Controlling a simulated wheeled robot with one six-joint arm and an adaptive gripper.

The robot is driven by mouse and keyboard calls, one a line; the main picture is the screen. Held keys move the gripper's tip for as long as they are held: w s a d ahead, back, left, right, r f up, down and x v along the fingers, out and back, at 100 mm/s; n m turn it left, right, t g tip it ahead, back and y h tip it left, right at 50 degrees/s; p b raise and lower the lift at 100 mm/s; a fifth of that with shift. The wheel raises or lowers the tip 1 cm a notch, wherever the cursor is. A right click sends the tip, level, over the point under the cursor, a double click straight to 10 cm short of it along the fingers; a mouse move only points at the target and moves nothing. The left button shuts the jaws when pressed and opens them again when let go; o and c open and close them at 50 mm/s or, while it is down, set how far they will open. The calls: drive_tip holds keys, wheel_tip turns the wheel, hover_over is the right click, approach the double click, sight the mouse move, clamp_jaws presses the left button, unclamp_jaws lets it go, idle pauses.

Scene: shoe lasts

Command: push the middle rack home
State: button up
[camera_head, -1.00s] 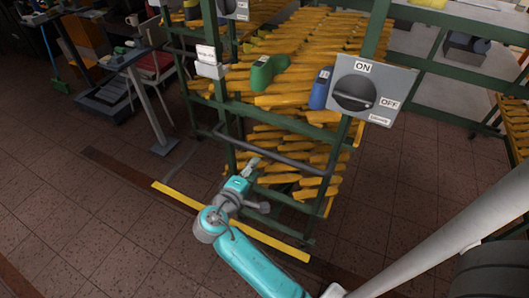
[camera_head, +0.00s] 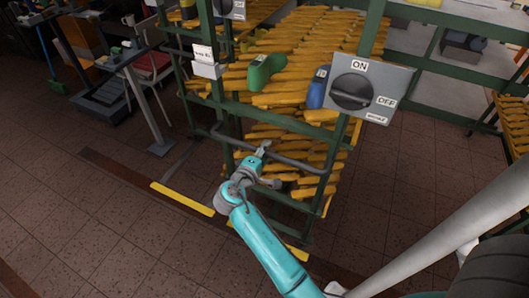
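The middle rack is a green-framed cart (camera_head: 232,105) filled with yellow shoe lasts. A grey push bar (camera_head: 300,165) runs across its near side. My gripper (camera_head: 264,146) is at the left-middle part of this bar and overlaps it in the picture. I cannot tell whether it touches the bar. The fingers are too small to show whether they are open or shut. A green last (camera_head: 264,72) and a blue last (camera_head: 317,88) lie on the upper tier among the yellow ones.
A yellow floor line (camera_head: 182,198) runs in front of the rack, partly hidden by my arm. A grey ON/OFF switch panel (camera_head: 390,78) is at the rack's right. The tiled floor in front is clear.

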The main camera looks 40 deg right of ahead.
clamp_jaws()
